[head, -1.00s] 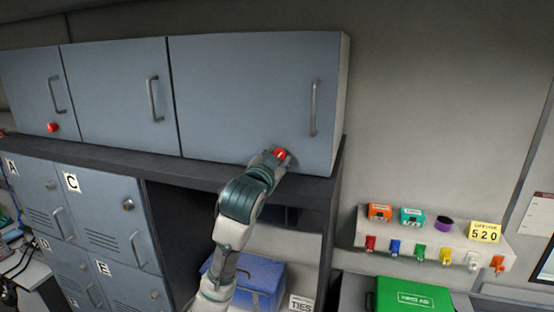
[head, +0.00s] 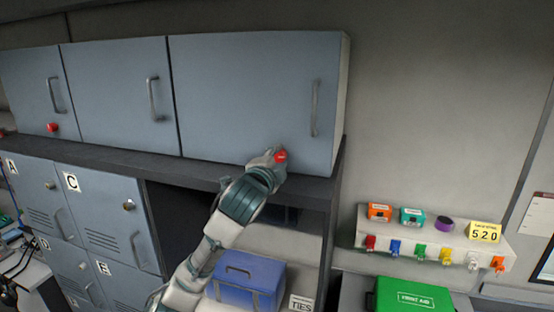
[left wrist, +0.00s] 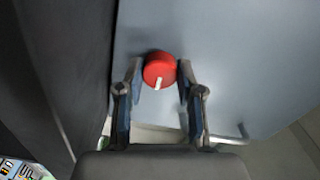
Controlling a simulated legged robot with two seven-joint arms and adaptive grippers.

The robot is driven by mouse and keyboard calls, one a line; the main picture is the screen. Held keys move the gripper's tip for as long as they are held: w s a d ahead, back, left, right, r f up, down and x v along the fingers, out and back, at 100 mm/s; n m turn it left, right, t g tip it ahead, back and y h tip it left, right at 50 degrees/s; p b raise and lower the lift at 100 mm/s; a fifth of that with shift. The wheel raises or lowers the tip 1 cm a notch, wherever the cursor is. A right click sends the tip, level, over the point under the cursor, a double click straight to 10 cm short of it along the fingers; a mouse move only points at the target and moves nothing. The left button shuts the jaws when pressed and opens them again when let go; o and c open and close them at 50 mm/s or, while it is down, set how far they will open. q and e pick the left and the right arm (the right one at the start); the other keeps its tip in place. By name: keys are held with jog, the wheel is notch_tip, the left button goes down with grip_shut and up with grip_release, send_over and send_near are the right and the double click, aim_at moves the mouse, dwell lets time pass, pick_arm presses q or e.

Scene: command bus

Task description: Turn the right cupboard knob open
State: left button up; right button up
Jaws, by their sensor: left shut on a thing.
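The right cupboard (head: 250,95) is a wide blue-grey door with a vertical bar handle (head: 315,108), and it looks closed. Its red round knob (head: 281,158) sits near the lower edge of the door. My left gripper (head: 278,155) is at this knob. In the left wrist view the red knob (left wrist: 158,66) with a small white mark lies between the two fingers of my left gripper (left wrist: 160,76), and the gripper is shut on it. The fingers hide part of the knob in the head view. My right gripper is not in view.
A dark shelf edge (head: 120,156) runs under the cupboards. Another red knob (head: 53,127) is on the far left door. Below are grey lockers (head: 110,215), a blue box (head: 248,280), a key rack (head: 430,236) and a green first aid case (head: 415,297).

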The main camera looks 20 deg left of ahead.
pick_arm(q)
jog(key=shift+f+m, duration=0.2)
jog(key=shift+m, duration=0.4)
jog(key=o, duration=1.2)
jog(key=shift+d+r, duration=0.1)
jog(key=shift+c, duration=0.2)
jog(key=s, duration=1.1)
jog(key=shift+s+a, duration=0.25)
jog(key=shift+s, duration=0.1)
